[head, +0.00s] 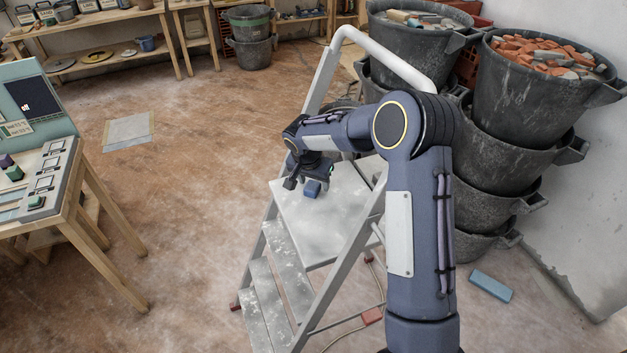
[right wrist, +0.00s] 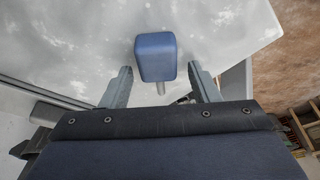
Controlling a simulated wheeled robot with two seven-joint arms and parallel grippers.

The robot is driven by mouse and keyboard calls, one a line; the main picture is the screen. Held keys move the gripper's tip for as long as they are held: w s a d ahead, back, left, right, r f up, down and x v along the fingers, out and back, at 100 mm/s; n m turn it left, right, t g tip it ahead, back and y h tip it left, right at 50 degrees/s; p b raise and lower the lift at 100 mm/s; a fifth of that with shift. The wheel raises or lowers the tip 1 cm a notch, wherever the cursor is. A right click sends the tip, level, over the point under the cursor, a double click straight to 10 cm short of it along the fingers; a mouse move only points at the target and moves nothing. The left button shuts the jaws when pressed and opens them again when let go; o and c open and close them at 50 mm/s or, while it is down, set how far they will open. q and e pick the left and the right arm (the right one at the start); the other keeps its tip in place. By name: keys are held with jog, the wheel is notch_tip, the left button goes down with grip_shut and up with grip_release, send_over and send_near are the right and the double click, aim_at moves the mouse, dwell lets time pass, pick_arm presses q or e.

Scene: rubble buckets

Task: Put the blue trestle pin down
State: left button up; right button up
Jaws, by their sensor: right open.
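The blue trestle pin (head: 312,188) is on the pale, dusty top platform of the stepladder (head: 322,220). In the right wrist view the pin (right wrist: 155,57) shows a blue block-like head, with a short grey shaft pointing back towards my gripper. My right gripper (head: 300,184) is just above the platform, next to the pin. In the right wrist view its two fingers (right wrist: 160,75) stand apart, one on each side of the pin, with gaps on both sides. Whether the pin's underside touches the platform fully is hidden. My left gripper is not in view.
Stacked black buckets, one filled with brick rubble (head: 545,55), stand close to the right of the ladder. A blue block (head: 490,286) lies on the floor at right. A wooden table (head: 50,185) with panels stands at left. The floor between table and ladder is mostly clear.

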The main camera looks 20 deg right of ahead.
jog(key=b+v, duration=0.1)
jog(key=v, duration=1.1)
jog(key=shift+r, duration=0.15)
